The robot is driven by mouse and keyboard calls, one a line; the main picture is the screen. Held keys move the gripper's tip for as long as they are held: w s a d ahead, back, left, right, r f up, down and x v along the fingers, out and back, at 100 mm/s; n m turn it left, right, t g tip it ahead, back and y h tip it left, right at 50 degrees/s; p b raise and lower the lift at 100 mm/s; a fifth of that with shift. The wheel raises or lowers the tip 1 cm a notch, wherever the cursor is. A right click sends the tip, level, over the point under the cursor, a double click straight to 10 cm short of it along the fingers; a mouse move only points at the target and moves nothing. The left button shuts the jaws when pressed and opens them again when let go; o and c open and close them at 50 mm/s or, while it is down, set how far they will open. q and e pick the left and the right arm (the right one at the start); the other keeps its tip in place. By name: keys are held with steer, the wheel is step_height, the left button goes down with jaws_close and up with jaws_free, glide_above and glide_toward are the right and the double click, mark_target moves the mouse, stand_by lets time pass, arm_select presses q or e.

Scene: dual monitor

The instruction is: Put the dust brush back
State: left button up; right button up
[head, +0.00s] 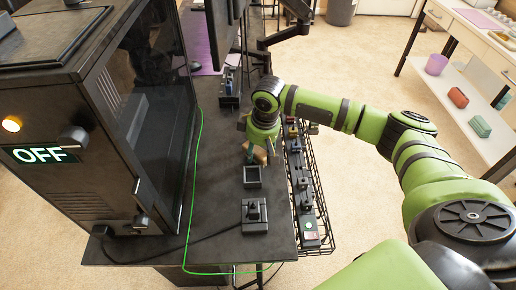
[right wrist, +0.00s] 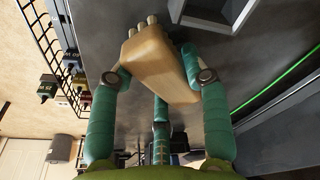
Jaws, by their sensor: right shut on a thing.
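My right gripper (head: 257,152) is shut on the dust brush (head: 263,156), a tan wooden-looking block. In the right wrist view the teal fingers close around the brush (right wrist: 153,58), and short pale nubs show at its far end. The gripper holds it over the dark tabletop, just behind a small square open-topped grey tray (head: 252,184). A corner of the tray also shows at the top of the right wrist view (right wrist: 232,16). The brush is outside the tray. I cannot tell how high above the table it is. My left gripper is out of view.
A black wire basket (head: 318,215) with several small items runs along the table's right edge. A black device with a knob (head: 254,216) stands in front of the tray. A large dark cabinet (head: 110,130) and a green cable (head: 190,205) are at left.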

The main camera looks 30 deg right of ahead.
mark_target(263, 151)
steer(key=o, duration=1)
step_height(263, 151, up, 12)
steer(key=s, duration=0.1)
steer(key=shift+s+d+p, duration=0.3)
steer(key=shift+s+d, duration=0.05)
